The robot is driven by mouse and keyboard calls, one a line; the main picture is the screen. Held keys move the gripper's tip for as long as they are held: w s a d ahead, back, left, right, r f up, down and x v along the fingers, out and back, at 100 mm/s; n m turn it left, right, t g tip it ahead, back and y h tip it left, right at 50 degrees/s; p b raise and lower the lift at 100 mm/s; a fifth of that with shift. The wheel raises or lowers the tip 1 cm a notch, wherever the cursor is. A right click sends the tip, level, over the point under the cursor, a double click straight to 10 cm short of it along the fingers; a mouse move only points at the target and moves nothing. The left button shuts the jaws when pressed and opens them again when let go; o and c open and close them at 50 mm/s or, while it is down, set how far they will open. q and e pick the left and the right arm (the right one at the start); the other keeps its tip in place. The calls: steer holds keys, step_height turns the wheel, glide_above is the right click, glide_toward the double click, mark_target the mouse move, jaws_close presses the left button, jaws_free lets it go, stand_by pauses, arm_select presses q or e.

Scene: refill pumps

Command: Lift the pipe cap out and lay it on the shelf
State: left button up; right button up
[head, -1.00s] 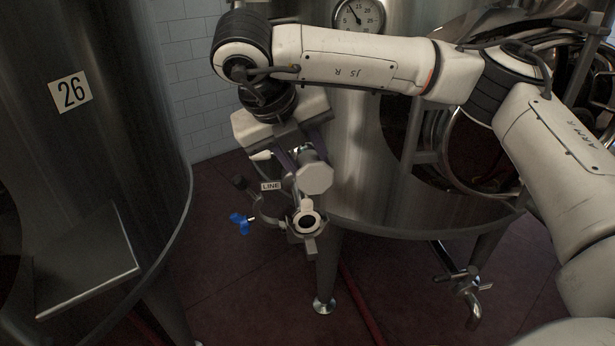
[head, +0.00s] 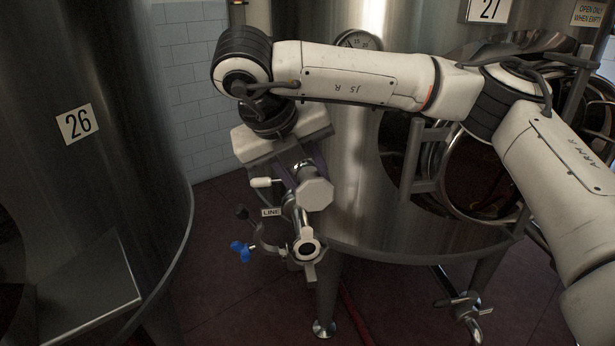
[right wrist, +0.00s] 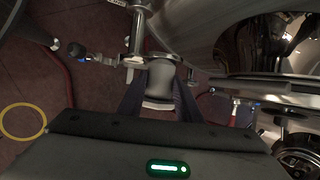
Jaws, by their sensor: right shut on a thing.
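My right gripper (head: 305,175) is shut on a grey, faceted pipe cap (head: 315,194), held above and clear of the pipe's open end. In the right wrist view the cap (right wrist: 160,82) sits between the two dark fingers. The shiny pipe (head: 303,222) ends in a pale ring (head: 307,248) with a dark centre. The shelf (head: 90,280), a flat metal plate, juts from the left tank and looks bare. My left gripper is out of view.
Tank 26 (head: 130,110) stands at the left, with open floor (head: 225,215) between it and tank 27 (head: 360,200) behind my arm. A LINE tag (head: 271,212) and a white-handled part (head: 262,183) are close to the gripper. Tank 27's open hatch (head: 470,170) is at the right.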

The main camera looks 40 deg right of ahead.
mark_target(307, 177)
steer(key=shift+r+p, duration=1.1)
steer(key=shift+r, duration=0.4)
steer(key=shift+r+p, duration=0.55)
steer(key=shift+r, duration=0.05)
steer(key=shift+r+p, duration=0.45)
steer(key=shift+r, duration=0.05)
steer(key=shift+f, duration=0.15)
